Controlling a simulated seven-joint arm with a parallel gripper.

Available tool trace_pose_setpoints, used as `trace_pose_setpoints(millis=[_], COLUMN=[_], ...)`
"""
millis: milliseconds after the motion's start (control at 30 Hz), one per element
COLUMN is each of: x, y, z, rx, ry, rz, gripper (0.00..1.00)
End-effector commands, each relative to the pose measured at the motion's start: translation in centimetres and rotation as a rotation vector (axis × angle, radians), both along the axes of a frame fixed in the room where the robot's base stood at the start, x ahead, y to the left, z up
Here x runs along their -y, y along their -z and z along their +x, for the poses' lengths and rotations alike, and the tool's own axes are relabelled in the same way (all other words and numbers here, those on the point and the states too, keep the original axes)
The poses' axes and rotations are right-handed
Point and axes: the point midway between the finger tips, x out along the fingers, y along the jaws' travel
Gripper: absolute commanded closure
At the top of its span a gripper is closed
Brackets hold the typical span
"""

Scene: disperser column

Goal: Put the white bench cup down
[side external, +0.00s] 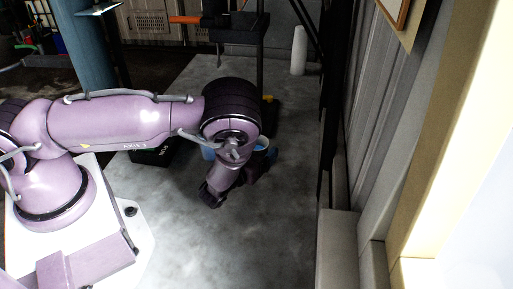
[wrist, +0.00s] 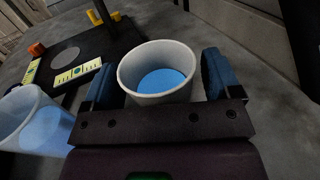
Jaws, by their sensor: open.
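A white cup (wrist: 152,93) with blue liquid in it stands upright between the two blue-padded fingers of my gripper (wrist: 160,80) in the wrist view. The fingers are open, one on each side of the cup. A narrow gap shows at the right finger; I cannot tell whether the left one touches. In the side view the rim of a cup (side external: 262,143) shows beside my gripper (side external: 264,160), mostly hidden by my wrist. A second pale cup with blue liquid (wrist: 36,125) is at the left in the wrist view. I cannot tell which of them is the bench cup.
A black stand base (wrist: 92,48) with a pale disc is behind the cups. A white cylinder (side external: 299,50) stands at the back. The grey surface (side external: 290,220) is clear toward the front.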

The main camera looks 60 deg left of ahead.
Motion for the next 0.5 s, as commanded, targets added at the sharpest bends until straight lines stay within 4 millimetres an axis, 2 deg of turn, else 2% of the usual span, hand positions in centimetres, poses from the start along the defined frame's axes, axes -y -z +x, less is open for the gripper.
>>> trace_pose_setpoints(millis=[167,233,500], x=[0.0,0.4,2.6], y=[-0.4,-0.3,-0.3], z=[-0.1,-0.9,-6.1], rx=[0.0,-0.003,-0.005], ry=[0.0,0.001,0.003], rz=[0.0,-0.001,0.001], gripper=[0.16,0.16,0.16])
